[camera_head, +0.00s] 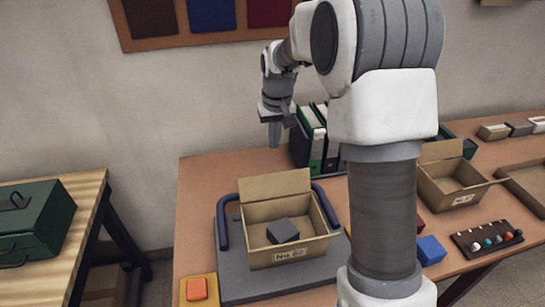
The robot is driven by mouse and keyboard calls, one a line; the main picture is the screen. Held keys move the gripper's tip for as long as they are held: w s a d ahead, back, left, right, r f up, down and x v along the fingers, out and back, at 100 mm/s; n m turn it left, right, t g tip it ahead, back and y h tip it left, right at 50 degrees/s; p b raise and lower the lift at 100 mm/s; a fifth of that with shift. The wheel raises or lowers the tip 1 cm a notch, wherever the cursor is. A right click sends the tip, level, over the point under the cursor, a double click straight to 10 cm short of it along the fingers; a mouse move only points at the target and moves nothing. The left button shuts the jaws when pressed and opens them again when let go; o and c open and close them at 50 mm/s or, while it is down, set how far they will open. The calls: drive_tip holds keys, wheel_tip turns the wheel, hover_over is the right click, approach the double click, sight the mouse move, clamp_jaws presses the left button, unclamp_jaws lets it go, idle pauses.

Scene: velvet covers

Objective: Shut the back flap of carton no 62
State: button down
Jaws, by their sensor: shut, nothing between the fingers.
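An open cardboard carton (289,256) stands on a grey board on the table. Its front label seems to read "No 62", but the print is small. Its back flap (272,187) stands up, leaning slightly back. A small dark grey block (283,231) lies inside the carton. Side and front flaps are not seen raised. My gripper (274,137) points down with its fingers together and empty. In the picture it is above the back flap, apart from it; its depth behind the flap is hard to tell.
Blue rails (222,228) flank the carton on the grey board (231,279). An orange button (197,288) is at front left. Binders (310,138) stand behind. A second open carton (450,191) is at right, near a blue block (431,250). My arm hides the table's middle.

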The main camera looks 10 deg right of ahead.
sight(275, 185)
wheel_tip(275, 185, down, 8)
drive_tip(key=s, duration=0.1)
drive_tip(key=shift+s+p, duration=0.35)
drive_tip(key=shift+p, duration=0.05)
drive_tip(key=shift+f+b, duration=0.1)
drive_tip(key=shift+b, duration=0.2)
idle(0.6)
